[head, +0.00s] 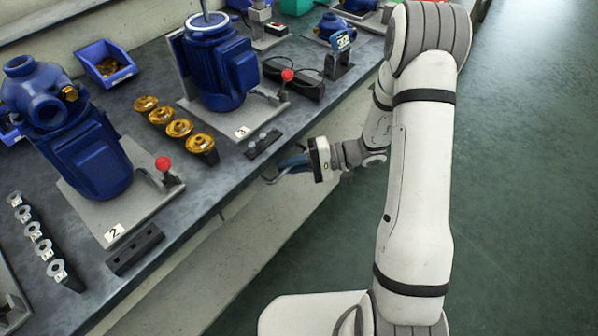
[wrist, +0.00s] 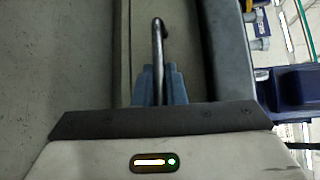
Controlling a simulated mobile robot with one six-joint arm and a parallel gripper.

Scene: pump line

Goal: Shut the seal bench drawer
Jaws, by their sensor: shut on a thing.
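My gripper (head: 287,167) is at the front edge of the bench, below the worktop. In the wrist view its two blue fingers (wrist: 160,84) are shut on a dark metal bar handle (wrist: 157,40), one finger on each side. The handle stands in front of a pale panel (wrist: 184,40) under the bench edge, which looks like the drawer front. I cannot tell how far the drawer stands out.
The bench top (head: 232,168) holds a blue pump marked 2 (head: 92,160), a blue motor marked 3 (head: 222,72), brass parts (head: 180,128) and a blue bin (head: 106,64). A small dark rack (head: 262,145) stands near the edge by my gripper. The green floor (head: 525,170) at right is clear.

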